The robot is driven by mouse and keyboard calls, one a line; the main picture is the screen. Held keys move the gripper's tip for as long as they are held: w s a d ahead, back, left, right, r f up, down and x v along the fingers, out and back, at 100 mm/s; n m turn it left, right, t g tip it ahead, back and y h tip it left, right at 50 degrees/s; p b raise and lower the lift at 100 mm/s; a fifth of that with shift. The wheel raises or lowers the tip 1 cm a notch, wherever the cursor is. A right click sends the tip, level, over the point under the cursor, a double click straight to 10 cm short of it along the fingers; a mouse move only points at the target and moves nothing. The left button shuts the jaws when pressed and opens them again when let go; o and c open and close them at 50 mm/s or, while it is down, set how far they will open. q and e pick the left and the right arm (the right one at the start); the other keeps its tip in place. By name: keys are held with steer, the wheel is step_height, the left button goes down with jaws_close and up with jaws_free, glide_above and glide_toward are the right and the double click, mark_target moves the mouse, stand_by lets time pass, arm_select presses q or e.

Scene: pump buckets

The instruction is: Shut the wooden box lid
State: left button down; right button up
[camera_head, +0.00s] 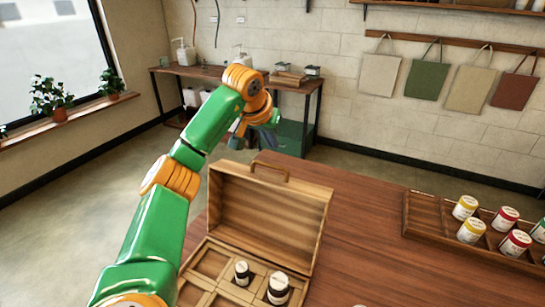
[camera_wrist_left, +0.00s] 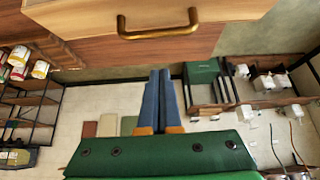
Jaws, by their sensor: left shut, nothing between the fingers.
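The wooden box (camera_head: 205,262) stands on the table with its lid (camera_head: 265,208) raised. A brass handle (camera_head: 270,168) is on the lid's upper edge. Two dark jars with white labels (camera_head: 242,272) (camera_head: 278,289) stand in the box's compartments. My left gripper (camera_head: 262,137) is behind and above the raised lid, partly hidden by my arm. In the left wrist view its blue fingers (camera_wrist_left: 163,76) are together and empty. There the lid (camera_wrist_left: 80,18) and its handle (camera_wrist_left: 158,32) are at the top, apart from the fingertips. My right gripper is not in view.
A wooden tray (camera_head: 408,218) with several yellow- and red-labelled jars is at the right of the table (camera_head: 365,250). The table between box and tray is clear. A side bench (camera_head: 212,74) with bottles stands by the back wall.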

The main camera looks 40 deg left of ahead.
mark_target(272, 175)
arm_select(q)
steer(key=p+x, duration=0.1)
steer(key=x, duration=0.6)
steer(key=shift+s+d+r, duration=0.1)
steer(key=shift+s+d, duration=0.1)
steer(key=shift+s, duration=0.4)
steer(key=shift+s+d+r, duration=0.1)
steer(key=shift+s+d, duration=0.1)
steer(key=shift+s, duration=0.45)
steer(key=shift+s+d+r, duration=0.1)
steer(key=shift+s+d, duration=0.15)
steer(key=shift+s, duration=0.35)
steer(key=shift+w+f, duration=0.1)
